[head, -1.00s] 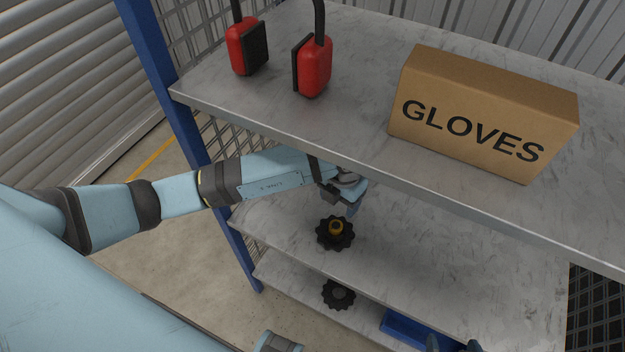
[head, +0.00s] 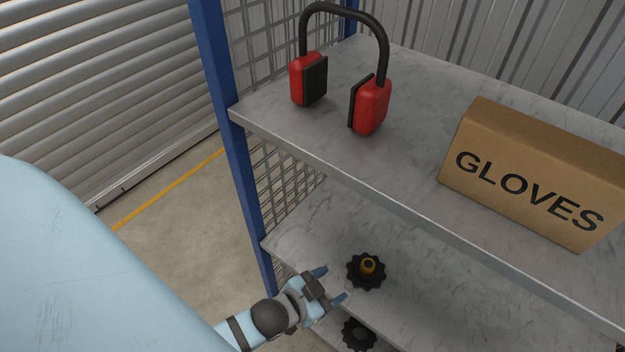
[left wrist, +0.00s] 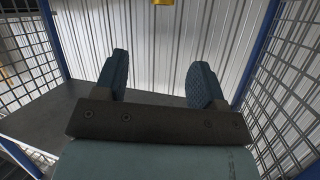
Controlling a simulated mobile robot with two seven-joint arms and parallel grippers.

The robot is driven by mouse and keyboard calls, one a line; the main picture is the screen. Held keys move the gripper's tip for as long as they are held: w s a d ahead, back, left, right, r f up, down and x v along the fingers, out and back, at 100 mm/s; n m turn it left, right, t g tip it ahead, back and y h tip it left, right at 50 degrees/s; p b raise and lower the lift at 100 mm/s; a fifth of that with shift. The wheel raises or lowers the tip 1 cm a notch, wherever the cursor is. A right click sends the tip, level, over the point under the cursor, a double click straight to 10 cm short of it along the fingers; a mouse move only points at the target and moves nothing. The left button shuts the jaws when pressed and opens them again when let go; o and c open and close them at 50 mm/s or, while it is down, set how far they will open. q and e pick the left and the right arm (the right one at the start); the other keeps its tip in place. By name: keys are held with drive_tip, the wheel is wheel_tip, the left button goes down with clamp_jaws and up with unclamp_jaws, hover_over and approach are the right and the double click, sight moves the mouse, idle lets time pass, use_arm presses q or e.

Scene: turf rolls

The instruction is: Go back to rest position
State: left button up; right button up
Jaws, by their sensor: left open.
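My left gripper (head: 332,284) is open and empty at the front edge of the middle shelf (head: 325,215), left of and below a black knob with a brass-coloured centre (head: 367,266) in the head view. In the left wrist view, the two blue fingers of my left gripper (left wrist: 160,78) stand apart with nothing between them. My right gripper is not in view.
The top shelf (head: 400,165) carries red ear defenders (head: 371,104) and a GLOVES box (head: 535,178). A second black knob (head: 359,334) lies lower down. A blue post (head: 228,130) and mesh side bound the rack; open floor (head: 180,235) lies left.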

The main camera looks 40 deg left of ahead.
use_arm(q)
drive_tip(key=s+f+n+g, duration=0.1)
drive_tip(key=s, duration=0.1)
drive_tip(key=s+a+f+g, duration=0.1)
drive_tip(key=s+f, duration=0.1)
drive_tip(key=shift+a+f+n+y, duration=0.2)
drive_tip(key=shift+f+n+y, duration=0.1)
drive_tip(key=shift+n, duration=0.1)
drive_tip(key=shift+r, duration=0.1)
